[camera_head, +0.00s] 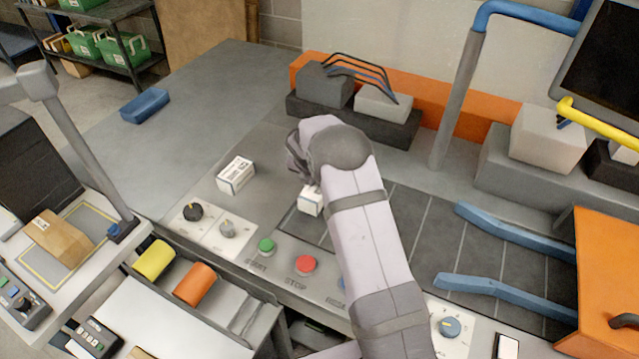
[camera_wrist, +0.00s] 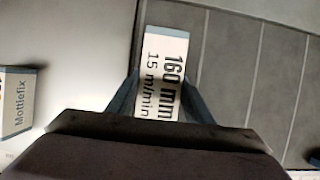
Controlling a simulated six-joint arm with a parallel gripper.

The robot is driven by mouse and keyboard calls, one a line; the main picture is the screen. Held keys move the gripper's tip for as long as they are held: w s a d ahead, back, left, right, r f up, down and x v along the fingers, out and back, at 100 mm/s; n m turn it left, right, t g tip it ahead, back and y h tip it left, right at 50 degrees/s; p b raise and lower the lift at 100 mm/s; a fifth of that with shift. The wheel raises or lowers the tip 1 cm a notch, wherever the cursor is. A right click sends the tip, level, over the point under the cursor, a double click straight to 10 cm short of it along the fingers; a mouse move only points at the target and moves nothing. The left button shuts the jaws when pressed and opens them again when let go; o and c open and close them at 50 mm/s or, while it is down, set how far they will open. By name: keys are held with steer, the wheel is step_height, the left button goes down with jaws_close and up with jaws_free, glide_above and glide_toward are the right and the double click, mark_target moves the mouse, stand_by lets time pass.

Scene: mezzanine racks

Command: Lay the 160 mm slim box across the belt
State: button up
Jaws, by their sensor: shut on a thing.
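The 160 mm slim box (camera_wrist: 166,45) is white with a blue-grey end and reads "160 mm 15 m/min" in the wrist view. My gripper (camera_wrist: 163,100) is shut on it, one finger on each side. In the head view, part of the box (camera_head: 310,202) shows below my gripper (camera_head: 306,182), whose fingers are mostly hidden by my wrist. The box is over the left end of the dark belt (camera_head: 425,225), its long side running along the belt's cross seams. I cannot tell if it touches the belt.
A second white box (camera_head: 236,175), marked "Mottlefix" in the wrist view (camera_wrist: 15,100), stands left of the belt. Knobs and green and red buttons (camera_head: 305,264) line the front. Blue guide rails (camera_head: 515,232) lead to an orange housing (camera_head: 610,270) at right.

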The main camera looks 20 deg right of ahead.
steer(key=shift+f, duration=0.35)
stand_by(1.0)
steer(key=o, duration=1.4)
steer(key=shift+c, duration=0.2)
steer(key=shift+b+v, duration=1.15)
steer(key=shift+v, duration=2.55)
